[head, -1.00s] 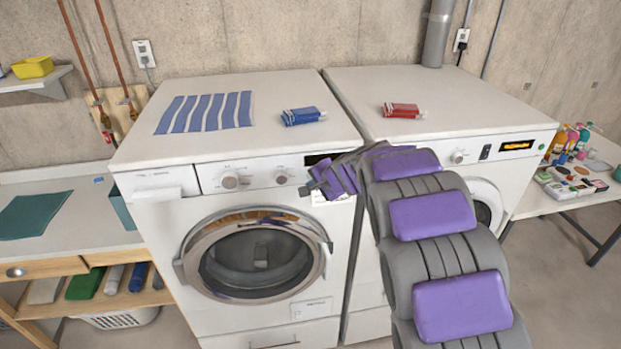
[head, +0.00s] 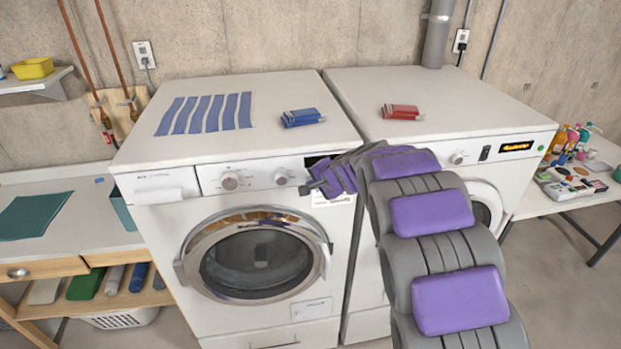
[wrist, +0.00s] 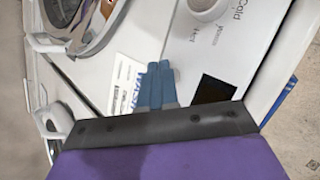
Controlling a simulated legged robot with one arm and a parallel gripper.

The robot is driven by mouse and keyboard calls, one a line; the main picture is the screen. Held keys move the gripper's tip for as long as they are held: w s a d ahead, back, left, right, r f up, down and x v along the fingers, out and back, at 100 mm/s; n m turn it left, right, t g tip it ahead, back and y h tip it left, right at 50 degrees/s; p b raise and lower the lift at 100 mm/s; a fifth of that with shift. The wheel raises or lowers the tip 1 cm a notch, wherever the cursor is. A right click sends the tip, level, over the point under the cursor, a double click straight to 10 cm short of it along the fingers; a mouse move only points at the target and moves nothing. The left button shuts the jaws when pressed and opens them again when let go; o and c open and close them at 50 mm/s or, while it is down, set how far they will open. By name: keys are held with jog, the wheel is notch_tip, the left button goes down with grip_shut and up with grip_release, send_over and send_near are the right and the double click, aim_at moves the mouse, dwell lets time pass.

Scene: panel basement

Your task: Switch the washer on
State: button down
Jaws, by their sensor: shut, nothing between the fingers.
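The washer (head: 150,225) is the white front-loader on the left, with its round door closed. Its control panel has two round knobs, one left (head: 230,181) and one right (head: 281,178), and a dark, unlit display (head: 315,160) partly behind my arm. My gripper (head: 303,190) is at the panel's right part, just right of and below the right knob. In the wrist view the shut, empty fingers (wrist: 155,85) lie between a label reading "WASH" (wrist: 125,80) and the dark display (wrist: 213,90). A knob (wrist: 205,8) shows at the top. I cannot tell whether the fingertips touch the panel.
A second white machine (head: 460,110) with a lit orange display (head: 517,146) stands close on the right. A striped cloth (head: 205,112), a blue packet (head: 302,117) and a red packet (head: 401,112) lie on top. Tables stand on both sides.

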jog(key=shift+w, duration=0.15)
dwell(0.5)
jog(key=shift+s+d+b, duration=0.1)
jog(key=shift+s+b, duration=0.45)
jog(key=s+d+b, duration=0.1)
jog(key=s+b, duration=0.3)
jog(key=s, duration=0.1)
jog(key=shift+s+d, duration=0.35)
jog(key=shift+s, duration=0.05)
dwell(0.4)
